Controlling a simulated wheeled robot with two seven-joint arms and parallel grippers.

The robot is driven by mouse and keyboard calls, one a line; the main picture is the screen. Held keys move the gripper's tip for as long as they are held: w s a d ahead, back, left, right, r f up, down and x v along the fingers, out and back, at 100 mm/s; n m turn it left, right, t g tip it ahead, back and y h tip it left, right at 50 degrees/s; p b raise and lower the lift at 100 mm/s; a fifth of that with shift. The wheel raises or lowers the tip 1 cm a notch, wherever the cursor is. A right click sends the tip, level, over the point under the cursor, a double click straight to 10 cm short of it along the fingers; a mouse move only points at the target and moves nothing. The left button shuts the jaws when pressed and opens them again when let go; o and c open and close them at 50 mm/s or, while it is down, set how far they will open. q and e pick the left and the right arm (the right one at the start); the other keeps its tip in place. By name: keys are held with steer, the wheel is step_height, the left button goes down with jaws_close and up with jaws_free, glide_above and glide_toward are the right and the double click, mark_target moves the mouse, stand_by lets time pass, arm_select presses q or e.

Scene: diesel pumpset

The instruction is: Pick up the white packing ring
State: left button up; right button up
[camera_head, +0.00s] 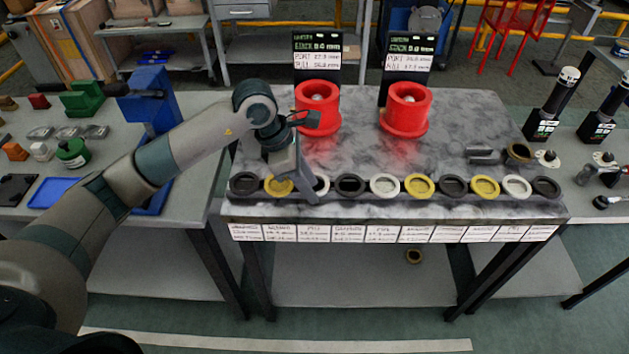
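A row of flat rings lies along the front edge of the stone-topped table. White rings show at left of centre (322,185), near the middle (385,175) and toward the right end (516,177). The leftmost white ring is partly hidden by my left gripper (299,188). That gripper points down at the row, between a yellow ring (274,189) and the leftmost white ring. Whether it touches either ring, and whether its fingers are apart, cannot be made out. My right gripper is not in view.
Black rings (243,176) and other yellow rings lie in the same row, above paper labels (314,233). Two red flanged housings (318,95) (407,100) stand behind, with black signs. Grey metal parts (483,155) lie at right. The table's middle is clear.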

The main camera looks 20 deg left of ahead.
arm_select(q)
steer(key=shift+c, duration=0.4)
jaws_close()
steer(key=shift+r, duration=0.15)
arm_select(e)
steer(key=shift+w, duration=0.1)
